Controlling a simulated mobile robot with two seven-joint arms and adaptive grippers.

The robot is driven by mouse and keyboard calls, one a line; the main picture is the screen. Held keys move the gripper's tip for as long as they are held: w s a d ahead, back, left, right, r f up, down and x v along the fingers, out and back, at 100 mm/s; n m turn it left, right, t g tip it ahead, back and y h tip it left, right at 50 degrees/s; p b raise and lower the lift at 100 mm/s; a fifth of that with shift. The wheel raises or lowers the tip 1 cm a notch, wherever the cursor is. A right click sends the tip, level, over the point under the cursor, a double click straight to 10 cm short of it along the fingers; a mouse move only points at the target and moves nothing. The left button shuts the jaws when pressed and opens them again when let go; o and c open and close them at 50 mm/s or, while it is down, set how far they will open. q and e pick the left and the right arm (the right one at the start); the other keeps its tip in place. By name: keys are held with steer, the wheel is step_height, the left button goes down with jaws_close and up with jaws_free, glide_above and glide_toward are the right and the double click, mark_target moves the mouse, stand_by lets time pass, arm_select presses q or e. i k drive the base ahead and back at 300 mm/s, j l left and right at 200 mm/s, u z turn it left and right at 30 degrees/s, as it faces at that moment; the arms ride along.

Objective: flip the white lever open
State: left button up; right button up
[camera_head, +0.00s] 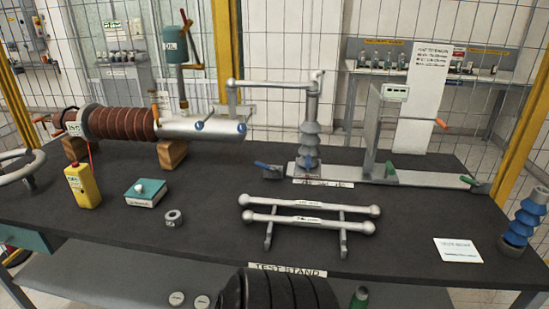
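A pale grey-white bar (272,85) runs level from a round end at the left to the top of an upright post on a blue-grey ribbed insulator (310,141). It looks most like the white lever, but I cannot tell for sure. Its left end is above the grey cylinder of the brown bushing (122,123). Two more pale bars with ball ends, an upper one (309,206) and a lower one (308,222), lie on a rack on the table. Neither of my grippers is in view.
A blue ribbed insulator (525,218) stands at the right edge. A wire fence (285,40) is behind.

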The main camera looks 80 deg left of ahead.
mark_target(318, 73)
steer(key=u, duration=0.45)
steer(key=j+u, duration=0.15)
steer(key=u, duration=0.8)
steer(key=j+u, duration=0.1)
steer(key=u, duration=0.35)
steer(key=i+l, duration=0.05)
